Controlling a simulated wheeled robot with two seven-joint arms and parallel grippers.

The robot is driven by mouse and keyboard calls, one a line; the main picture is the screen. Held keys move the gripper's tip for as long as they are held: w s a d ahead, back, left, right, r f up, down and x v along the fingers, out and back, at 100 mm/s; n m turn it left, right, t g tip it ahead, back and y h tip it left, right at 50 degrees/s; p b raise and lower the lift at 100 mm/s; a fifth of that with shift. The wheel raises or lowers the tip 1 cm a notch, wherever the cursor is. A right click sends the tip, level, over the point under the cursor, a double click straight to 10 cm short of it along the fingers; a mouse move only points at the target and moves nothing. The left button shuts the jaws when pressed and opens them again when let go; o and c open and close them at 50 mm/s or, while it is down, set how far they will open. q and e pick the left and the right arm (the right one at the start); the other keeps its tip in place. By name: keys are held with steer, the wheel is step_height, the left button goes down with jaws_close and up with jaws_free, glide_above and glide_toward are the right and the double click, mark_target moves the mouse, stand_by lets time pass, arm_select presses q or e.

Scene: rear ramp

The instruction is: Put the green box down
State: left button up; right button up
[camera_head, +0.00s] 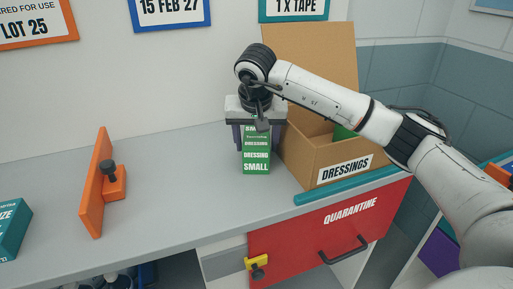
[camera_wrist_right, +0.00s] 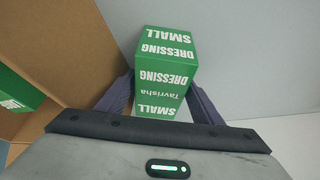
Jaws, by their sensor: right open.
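The green box (camera_head: 256,161), labelled "DRESSING SMALL", stands upright on the grey counter (camera_head: 190,165), just left of the cardboard carton (camera_head: 312,164). It also shows in the right wrist view (camera_wrist_right: 165,50). My right gripper (camera_head: 257,147) is above the box, pointing down. Its jaws are open, with one finger on each side of the box's upper part; they also show in the wrist view (camera_wrist_right: 162,82). I cannot tell whether either finger touches the box. My left gripper is not in view.
The open carton, labelled "DRESSINGS", holds another green box (camera_wrist_right: 17,105). A teal strip (camera_head: 345,186) runs along the counter's front edge above a red "QUARANTINE" drawer (camera_head: 330,228). An orange bracket (camera_head: 98,185) and a teal box (camera_head: 12,228) are at left. The counter between is clear.

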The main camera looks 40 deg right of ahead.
steer(key=shift+f, duration=0.25)
stand_by(0.4)
steer(key=c, duration=1)
steer(key=shift+c, duration=0.4)
steer(key=shift+r, duration=0.15)
